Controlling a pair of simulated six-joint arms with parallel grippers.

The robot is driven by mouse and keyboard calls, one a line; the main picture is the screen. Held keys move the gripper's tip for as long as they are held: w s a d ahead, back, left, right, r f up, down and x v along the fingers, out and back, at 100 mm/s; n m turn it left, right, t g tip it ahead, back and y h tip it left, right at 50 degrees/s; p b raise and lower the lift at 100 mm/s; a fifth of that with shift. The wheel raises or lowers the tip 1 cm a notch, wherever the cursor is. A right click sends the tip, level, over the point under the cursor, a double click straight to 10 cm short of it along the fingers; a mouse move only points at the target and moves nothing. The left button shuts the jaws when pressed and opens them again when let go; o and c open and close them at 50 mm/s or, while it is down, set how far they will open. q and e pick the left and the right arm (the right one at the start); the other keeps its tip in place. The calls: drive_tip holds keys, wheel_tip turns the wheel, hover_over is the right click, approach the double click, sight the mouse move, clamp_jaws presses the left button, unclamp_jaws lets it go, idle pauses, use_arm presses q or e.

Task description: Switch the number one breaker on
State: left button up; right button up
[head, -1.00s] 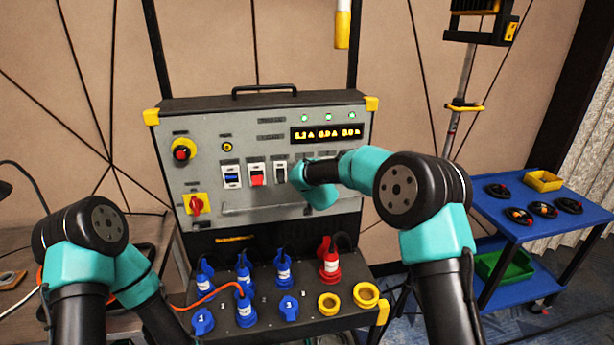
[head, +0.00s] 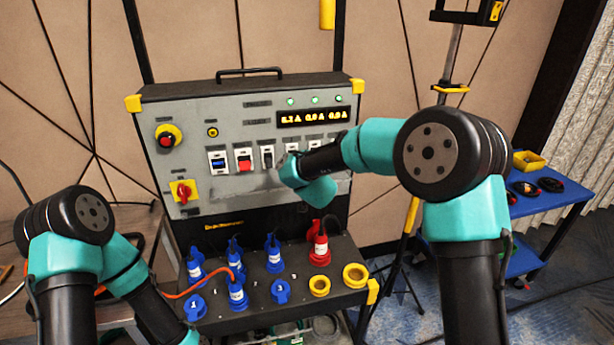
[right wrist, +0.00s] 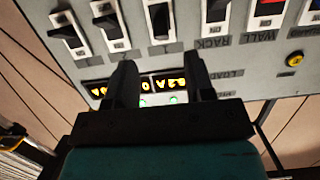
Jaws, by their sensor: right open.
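The grey breaker panel (head: 243,122) stands upright ahead of me in the head view. A row of switches crosses it: blue, red (head: 245,164), black (head: 267,158), then more partly behind my right arm. In the right wrist view, where the panel appears upside down, a black-levered breaker (right wrist: 160,18) beside the one labelled RACK (right wrist: 217,10) seems to be number one; its small label is hard to read. My right gripper (right wrist: 160,80) is open and empty, its fingers near the panel's display, apart from the levers. My left gripper is out of view.
The lit display (head: 312,118) sits above the breakers. Blue plugs (head: 274,256), a red plug (head: 320,246) and yellow sockets (head: 355,275) fill the ledge below. An orange cable (head: 190,293) runs across the ledge's left side. A blue cart (head: 546,208) stands at the right.

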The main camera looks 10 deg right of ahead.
drive_tip(key=v, duration=0.8)
drive_tip(key=shift+s, duration=0.3)
drive_tip(key=s+d+f+g, duration=0.2)
drive_tip(key=s+d+f, duration=0.1)
drive_tip(key=f, duration=0.6)
drive_tip(key=s+d+f+g, duration=0.2)
drive_tip(key=s+d+f, duration=0.1)
drive_tip(key=f, duration=0.5)
drive_tip(key=s+d+f+g, duration=0.2)
drive_tip(key=s+f, duration=0.1)
drive_tip(key=f, duration=0.6)
drive_tip(key=s+d+f+m+g, duration=0.1)
drive_tip(key=s+d+f+g, duration=0.2)
drive_tip(key=s+f, duration=0.5)
drive_tip(key=s+d+f+m+g+y, duration=0.1)
drive_tip(key=s+f+g, duration=0.4)
drive_tip(key=s, duration=1)
wheel_tip(320, 180, down, 4)
drive_tip(key=shift+s+d+r+m+y, duration=0.2)
drive_tip(key=shift+s+d+m+y, duration=0.3)
drive_tip(key=shift+d, duration=0.55)
drive_tip(key=shift+w, duration=0.15)
